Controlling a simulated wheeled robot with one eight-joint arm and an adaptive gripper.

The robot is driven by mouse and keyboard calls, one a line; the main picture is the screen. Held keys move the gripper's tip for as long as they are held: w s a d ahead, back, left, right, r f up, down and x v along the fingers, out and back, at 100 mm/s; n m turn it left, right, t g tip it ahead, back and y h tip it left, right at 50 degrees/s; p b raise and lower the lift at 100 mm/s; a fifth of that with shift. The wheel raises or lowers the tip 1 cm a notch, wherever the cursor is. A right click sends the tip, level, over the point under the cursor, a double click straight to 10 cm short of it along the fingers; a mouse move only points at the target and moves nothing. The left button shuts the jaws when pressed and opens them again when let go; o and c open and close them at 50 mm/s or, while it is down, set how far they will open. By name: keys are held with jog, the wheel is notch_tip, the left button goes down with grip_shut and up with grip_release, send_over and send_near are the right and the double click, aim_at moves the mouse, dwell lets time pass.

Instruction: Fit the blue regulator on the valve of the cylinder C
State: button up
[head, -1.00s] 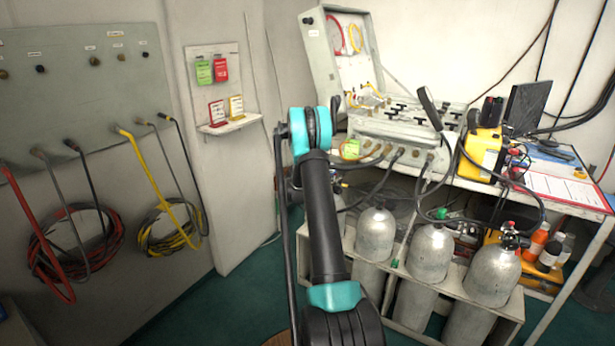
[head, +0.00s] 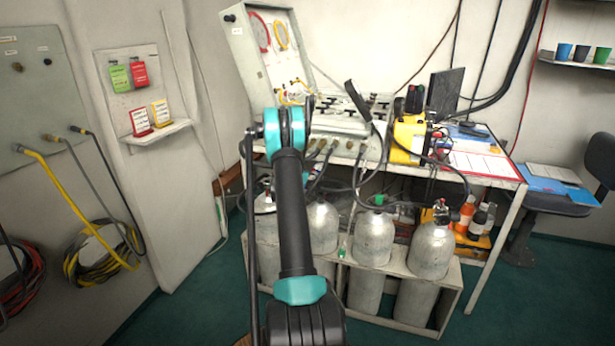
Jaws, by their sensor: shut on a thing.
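Several silver cylinders stand in a pale rack (head: 452,290) under the bench. One cylinder (head: 322,228) is just right of my arm, one (head: 371,242) with a green piece on its top is beside it, and one (head: 433,250) with a dark and red fitting is at the right end. Another is partly hidden behind my arm. I cannot read which one is cylinder C. I cannot make out the blue regulator. My arm reaches up in front of the rack and bench; my gripper is hidden behind its far joint.
The bench holds an open-lidded panel case (head: 240,52), a yellow device (head: 408,138) and a monitor (head: 444,92). Dark hoses hang over the cylinders. A chair (head: 560,190) stands at right. Coiled hoses (head: 95,252) hang at left. Green floor before the rack is clear.

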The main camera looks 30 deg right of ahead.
jog(key=s+d, duration=0.2)
jog(key=s, duration=0.3)
jog(key=shift+s+d, duration=0.35)
jog(key=shift+s, duration=0.05)
jog(key=shift+s+d, duration=0.1)
jog(key=shift+s, duration=0.2)
dwell(0.3)
jog(key=shift+f, duration=1.85)
dwell(1.6)
jog(key=o, duration=1.8)
jog(key=shift+o, duration=0.2)
jog(key=v, duration=1.2)
